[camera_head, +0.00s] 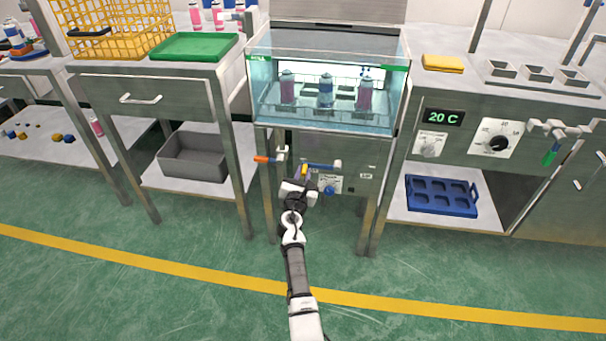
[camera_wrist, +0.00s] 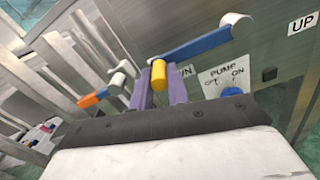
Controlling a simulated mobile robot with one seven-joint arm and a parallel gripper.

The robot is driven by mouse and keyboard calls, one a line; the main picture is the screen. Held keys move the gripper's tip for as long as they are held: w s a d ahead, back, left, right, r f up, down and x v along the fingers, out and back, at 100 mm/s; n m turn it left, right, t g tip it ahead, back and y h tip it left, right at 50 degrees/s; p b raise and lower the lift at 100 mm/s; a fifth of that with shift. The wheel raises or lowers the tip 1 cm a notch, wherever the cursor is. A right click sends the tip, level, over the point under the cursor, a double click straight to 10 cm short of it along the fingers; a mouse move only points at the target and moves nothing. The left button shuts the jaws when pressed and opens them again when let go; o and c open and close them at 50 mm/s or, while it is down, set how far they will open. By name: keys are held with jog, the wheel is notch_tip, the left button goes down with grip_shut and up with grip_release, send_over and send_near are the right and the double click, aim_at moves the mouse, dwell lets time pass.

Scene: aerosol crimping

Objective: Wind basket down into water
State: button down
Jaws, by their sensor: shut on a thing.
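The glass water tank (camera_head: 330,122) stands on a steel stand. I cannot tell exactly how the basket sits relative to the water surface. On the stand's front is a crank with a blue arm (camera_wrist: 198,45), which also shows in the head view (camera_head: 322,166). Its yellow grip (camera_wrist: 158,75) is at the arm's left end. My gripper (camera_wrist: 160,90), with purple fingers, is shut on this yellow grip. It also shows in the head view (camera_head: 303,176).
An orange-handled valve (camera_head: 265,159) sits left of the crank. A pump switch (camera_wrist: 232,91) is just right of my gripper, with an UP label (camera_wrist: 302,24) further right. Steel benches flank the stand. The green floor (camera_head: 170,290) in front is clear.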

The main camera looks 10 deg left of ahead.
jog(key=shift+a, duration=0.1)
jog(key=c, duration=1.4)
grip_release()
jog(key=shift+o, duration=0.2)
jog(key=s+p, duration=0.3)
jog(key=s, duration=1)
jog(key=shift+s, duration=0.4)
